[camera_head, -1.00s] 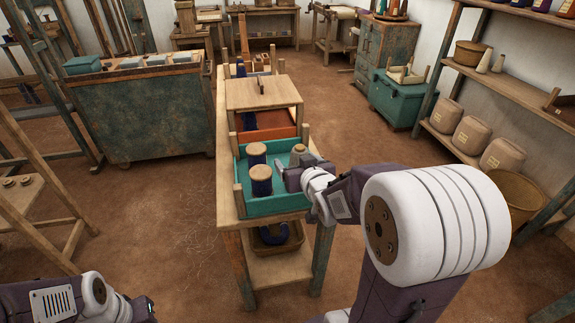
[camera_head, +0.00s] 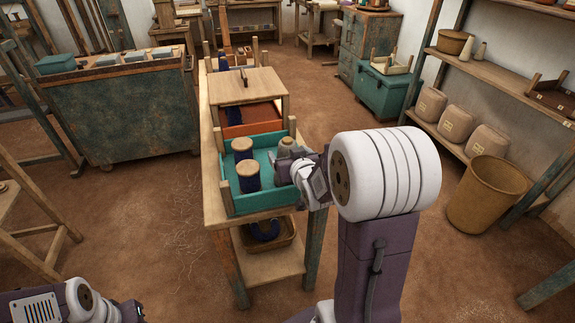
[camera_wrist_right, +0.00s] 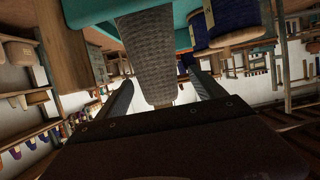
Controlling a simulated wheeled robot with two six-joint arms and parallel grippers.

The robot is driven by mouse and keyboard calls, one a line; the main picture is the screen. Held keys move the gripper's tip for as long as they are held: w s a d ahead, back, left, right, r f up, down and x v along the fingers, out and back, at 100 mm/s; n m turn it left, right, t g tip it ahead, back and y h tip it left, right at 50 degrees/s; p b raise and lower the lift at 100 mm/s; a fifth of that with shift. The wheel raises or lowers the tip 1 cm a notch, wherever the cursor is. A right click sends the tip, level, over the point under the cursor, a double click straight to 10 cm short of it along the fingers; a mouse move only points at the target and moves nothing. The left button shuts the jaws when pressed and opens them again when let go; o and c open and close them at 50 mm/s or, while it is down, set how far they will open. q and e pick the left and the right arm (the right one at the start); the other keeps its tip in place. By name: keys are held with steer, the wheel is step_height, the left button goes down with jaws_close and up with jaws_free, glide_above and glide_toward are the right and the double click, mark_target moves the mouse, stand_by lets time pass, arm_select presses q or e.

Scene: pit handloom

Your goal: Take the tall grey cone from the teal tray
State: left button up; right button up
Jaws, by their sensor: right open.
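The teal tray (camera_head: 262,203) stands on the near end of the wooden bench. It holds two dark blue spools with pale wooden tops, a near one (camera_head: 249,182) and a far one (camera_head: 242,155). The grey cone (camera_head: 287,144) is at the tray's right side, partly hidden by my right gripper (camera_head: 284,170). In the right wrist view the cone (camera_wrist_right: 152,62) shows large, between the two open fingers of the right gripper (camera_wrist_right: 162,92); I cannot tell whether they touch it. My left arm is at the bottom left, its fingers out of view.
A rust-orange tray (camera_head: 250,119) lies behind the teal tray, under a small wooden stand (camera_head: 247,86). Wooden posts rise at the tray's corners. A brown basket (camera_head: 266,242) sits on the bench's lower shelf. Bare floor lies left of the bench.

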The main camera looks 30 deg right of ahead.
steer(key=x, duration=0.5)
steer(key=shift+w+d+f, duration=0.1)
steer(key=shift+w+d, duration=0.1)
steer(key=shift+w, duration=0.05)
steer(key=shift+s, duration=0.15)
jaws_close()
